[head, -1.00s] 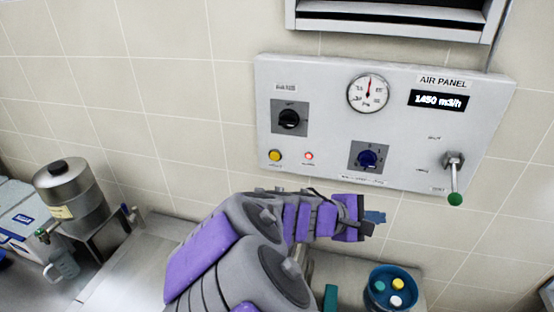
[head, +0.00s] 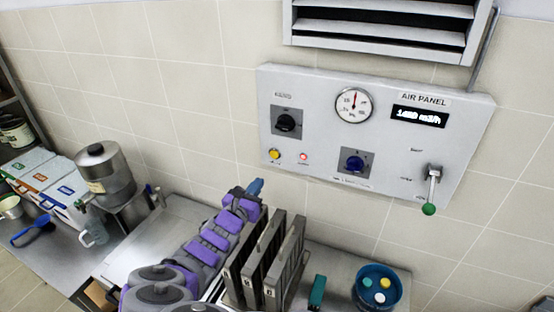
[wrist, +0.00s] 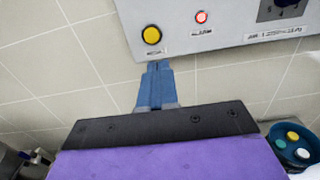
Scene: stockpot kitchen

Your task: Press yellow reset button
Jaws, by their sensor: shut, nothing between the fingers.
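The yellow button (head: 274,154) sits at the lower left of the grey air panel (head: 390,100) on the tiled wall, left of a small lit red lamp (head: 303,157). In the wrist view the yellow button (wrist: 152,35) is just beyond my gripper's tips. My gripper (head: 256,186) is below and a little left of the button in the head view, its blue fingers shut and empty. In the wrist view the shut fingers (wrist: 156,66) point up toward the button. A gap seems to remain, and I cannot tell its depth.
The panel also bears a black knob (head: 286,122), a gauge (head: 353,105), a blue knob (head: 354,161) and a green-tipped lever (head: 431,190). Grey upright racks (head: 265,262) stand close right of my arm.

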